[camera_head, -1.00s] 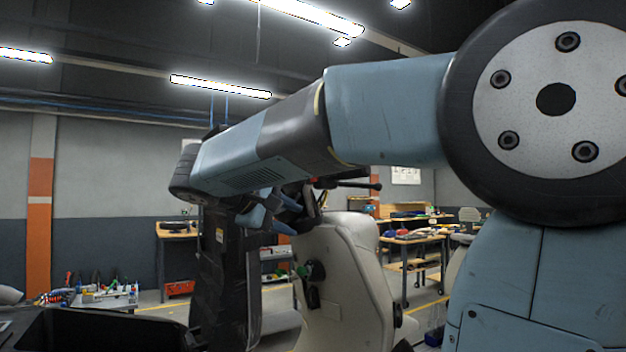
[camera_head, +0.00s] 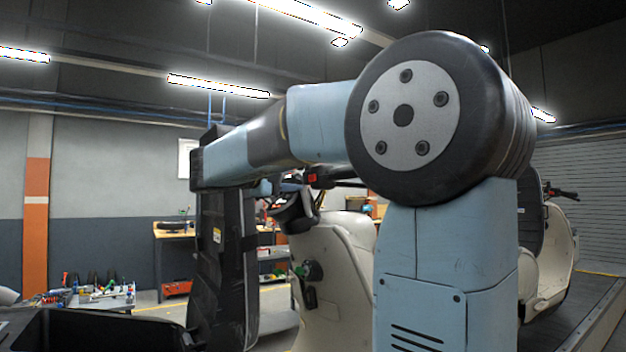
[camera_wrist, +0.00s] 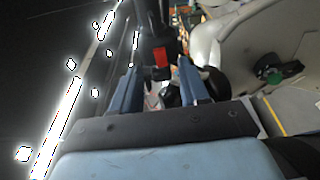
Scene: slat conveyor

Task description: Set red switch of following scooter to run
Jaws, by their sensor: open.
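The red switch (camera_head: 312,178) sits on the black handlebar housing of the near cream scooter (camera_head: 335,265). In the wrist view the red switch (camera_wrist: 161,57) shows on a dark control block, lined up between the fingertips but beyond them. My gripper (camera_wrist: 160,70) is open, with a blue finger on each side and nothing held. In the head view my forearm reaches left and mostly hides the gripper near the handlebar. The switch's exact position cannot be told. A second cream scooter (camera_head: 550,265) stands at the right, partly behind my arm.
A black panel-like upright (camera_head: 222,265) stands just left of the near scooter. A dark bin (camera_head: 95,330) is at the lower left, with a tool-covered bench (camera_head: 105,298) behind it. A conveyor edge (camera_head: 595,320) runs at the lower right.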

